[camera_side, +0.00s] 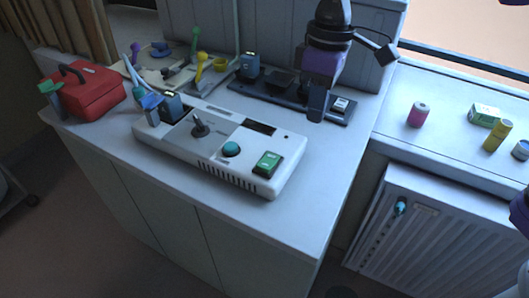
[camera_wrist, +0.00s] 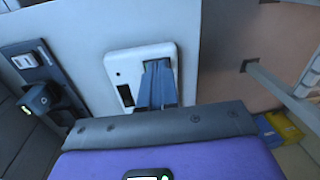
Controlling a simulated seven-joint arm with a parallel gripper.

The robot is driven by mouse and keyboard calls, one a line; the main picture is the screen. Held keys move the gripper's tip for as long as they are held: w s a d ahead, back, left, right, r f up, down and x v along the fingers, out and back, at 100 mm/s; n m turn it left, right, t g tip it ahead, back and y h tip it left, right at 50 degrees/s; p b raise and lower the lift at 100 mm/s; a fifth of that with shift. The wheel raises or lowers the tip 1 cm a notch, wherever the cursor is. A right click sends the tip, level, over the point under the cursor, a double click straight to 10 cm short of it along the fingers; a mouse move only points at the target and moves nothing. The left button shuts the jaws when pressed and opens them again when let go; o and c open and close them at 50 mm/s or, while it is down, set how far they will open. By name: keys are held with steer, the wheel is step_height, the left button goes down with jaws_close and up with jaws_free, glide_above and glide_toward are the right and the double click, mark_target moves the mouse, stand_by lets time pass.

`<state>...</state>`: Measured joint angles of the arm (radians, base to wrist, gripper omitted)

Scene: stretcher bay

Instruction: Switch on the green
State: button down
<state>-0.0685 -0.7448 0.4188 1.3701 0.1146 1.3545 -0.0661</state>
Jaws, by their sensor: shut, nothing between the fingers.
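The green rocker switch (camera_side: 267,163) sits in a dark frame at the right end of the white control box (camera_side: 214,177). I cannot tell its position. My gripper (camera_side: 316,116), with a purple body and dark blue-grey fingers, is shut and empty. It points down and stands apart from the switch, up and to its right in the side view. In the wrist view the fingers (camera_wrist: 158,88) overlap the end of the white box (camera_wrist: 142,56) and cover most of the green switch (camera_wrist: 156,66).
The box also carries a teal round button (camera_side: 231,149), a black lever knob (camera_side: 200,127) and a blue switch (camera_side: 171,107). A dark strip (camera_side: 290,97) lies behind it. A red case (camera_side: 88,92) stands left; small jars (camera_side: 418,114) stand right. The counter front is clear.

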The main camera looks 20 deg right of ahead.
glide_above(264, 165)
steer(key=w+d, duration=0.2)
steer(key=shift+s+a+f+m, duration=0.15)
steer(key=shift+f+m, duration=0.1)
steer(key=shift+m, duration=0.15)
steer(key=shift+f, duration=0.1)
steer(key=f, duration=0.4)
steer(key=s+a+f, duration=0.1)
steer(key=f, duration=0.8)
steer(key=shift+s+a+f, duration=0.2)
steer(key=shift+a+f, duration=0.05)
steer(key=shift+f, duration=0.05)
steer(key=shift+s+a+f, duration=0.15)
steer(key=shift+f, duration=0.2)
steer(key=shift+r, duration=0.1)
steer(key=shift+w+d+r, duration=0.25)
steer(key=shift+w+d, duration=0.3)
